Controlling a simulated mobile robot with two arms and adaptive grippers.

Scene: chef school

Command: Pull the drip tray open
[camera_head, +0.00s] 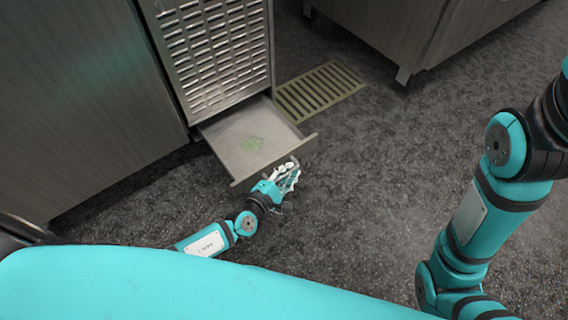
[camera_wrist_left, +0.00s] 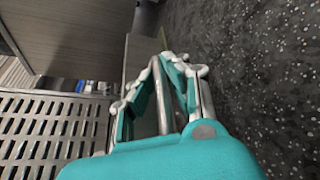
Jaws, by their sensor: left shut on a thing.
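The drip tray (camera_head: 250,140) is a flat grey metal drawer with a faint green mark inside. It stands pulled out from the bottom of the vented metal cabinet (camera_head: 215,50), low over the floor. My left gripper (camera_head: 290,176) is at the tray's front edge and shut on it.
A floor grate (camera_head: 320,90) lies to the right of the tray. A cabinet on legs (camera_head: 420,35) stands at the back right. A plain cabinet (camera_head: 80,100) stands at the left. The dark speckled floor in front of the tray is clear.

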